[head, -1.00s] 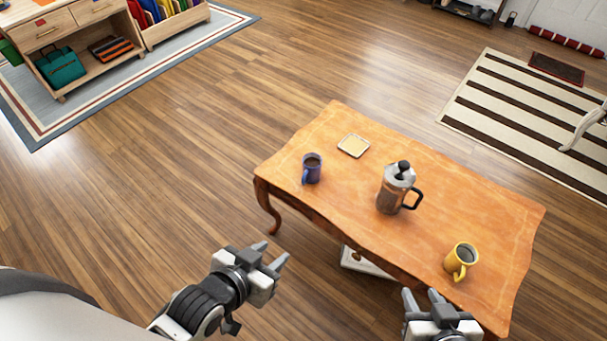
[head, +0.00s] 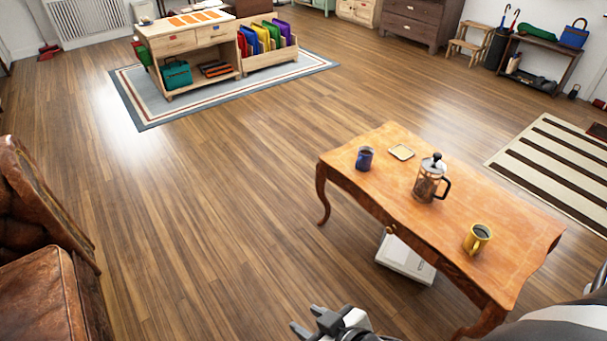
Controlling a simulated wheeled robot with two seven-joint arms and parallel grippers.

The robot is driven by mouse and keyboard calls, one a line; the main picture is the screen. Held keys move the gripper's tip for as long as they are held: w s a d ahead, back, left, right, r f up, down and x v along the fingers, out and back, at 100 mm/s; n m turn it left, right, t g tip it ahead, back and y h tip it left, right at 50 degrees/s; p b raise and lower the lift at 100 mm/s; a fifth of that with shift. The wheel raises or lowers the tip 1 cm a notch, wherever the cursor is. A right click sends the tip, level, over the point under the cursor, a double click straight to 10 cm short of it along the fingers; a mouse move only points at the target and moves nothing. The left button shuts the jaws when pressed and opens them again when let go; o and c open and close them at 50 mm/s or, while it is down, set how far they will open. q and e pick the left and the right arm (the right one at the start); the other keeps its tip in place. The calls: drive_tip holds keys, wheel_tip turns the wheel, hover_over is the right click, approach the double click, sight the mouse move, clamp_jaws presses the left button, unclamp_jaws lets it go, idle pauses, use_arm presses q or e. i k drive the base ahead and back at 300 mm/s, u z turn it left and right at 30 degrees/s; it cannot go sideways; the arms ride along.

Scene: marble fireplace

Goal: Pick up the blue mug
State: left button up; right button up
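The blue mug (head: 364,159) stands upright near the left end of the orange wooden table (head: 465,205). It holds a dark drink. My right gripper (head: 306,320) shows at the bottom edge, low and in front of the table, well apart from the mug. Its two fingers are spread with nothing between them. My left gripper is out of view.
A small square dish (head: 401,152), a French press (head: 430,180) and a yellow mug (head: 477,239) share the table. A white box-like object (head: 405,259) lies beneath it. A brown leather armchair (head: 45,285) stands at left. The floor between is clear.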

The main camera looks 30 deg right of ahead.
sight(365, 154)
drive_tip(key=u, duration=0.05)
drive_tip(key=i, duration=0.9)
drive_tip(key=z, duration=0.35)
